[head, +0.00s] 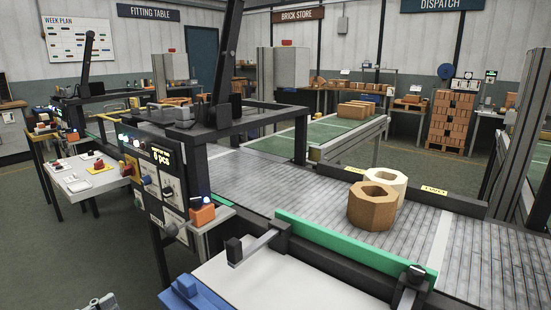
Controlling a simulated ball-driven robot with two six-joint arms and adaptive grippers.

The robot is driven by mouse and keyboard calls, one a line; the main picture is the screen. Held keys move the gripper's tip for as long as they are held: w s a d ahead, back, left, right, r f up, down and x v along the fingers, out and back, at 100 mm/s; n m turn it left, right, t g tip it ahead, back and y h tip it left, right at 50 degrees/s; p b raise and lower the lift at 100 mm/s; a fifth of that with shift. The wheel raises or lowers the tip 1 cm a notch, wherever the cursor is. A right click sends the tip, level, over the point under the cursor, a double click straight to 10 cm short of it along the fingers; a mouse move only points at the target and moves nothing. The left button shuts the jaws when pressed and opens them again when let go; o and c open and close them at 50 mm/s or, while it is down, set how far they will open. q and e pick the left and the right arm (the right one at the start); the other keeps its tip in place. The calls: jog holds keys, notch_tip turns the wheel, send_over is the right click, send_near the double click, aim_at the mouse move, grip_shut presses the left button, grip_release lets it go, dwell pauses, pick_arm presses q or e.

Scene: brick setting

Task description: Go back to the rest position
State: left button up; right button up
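A grey mechanical part, which looks like the top of my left gripper (98,303), just shows at the bottom left edge. Most of it is cut off, so its fingers and anything between them are hidden. It is apart from the conveyor and the side tables. My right gripper is not in view. A brown octagonal hollow block (372,206) stands on the roller conveyor (290,190). A cream hollow block (392,183) stands just behind it, partly hidden by it.
A green-edged rail (345,245) and a white panel (290,282) lie in front of the conveyor. A control box (155,175) and blue part (192,292) stand nearer the left. A white side table (75,175) holds small parts. Floor at lower left is clear.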

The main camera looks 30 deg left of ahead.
pick_arm(q)
jog(key=w+d+f+n+g+y+b, duration=0.1)
jog(key=w+f+y+b, duration=0.15)
jog(key=f, duration=0.65)
jog(key=w+f+n+g+y+b, duration=0.1)
jog(key=w+f+b, duration=0.15)
jog(key=f, duration=0.65)
jog(key=s+d+f+g+b, duration=0.2)
jog(key=f+g, duration=0.1)
jog(key=f, duration=0.6)
jog(key=s+d+f+g+b, duration=0.1)
jog(key=s+d+f+g, duration=0.15)
jog(key=f, duration=0.65)
jog(key=s+d+f+g+b, duration=0.1)
jog(key=s+d+f+g, duration=0.4)
jog(key=s+f, duration=0.35)
jog(key=s+d+f+m+g+h, duration=0.1)
jog(key=s+f+g, duration=0.3)
jog(key=s, duration=0.7)
jog(key=shift+s+g, duration=0.2)
jog(key=shift+g, duration=0.25)
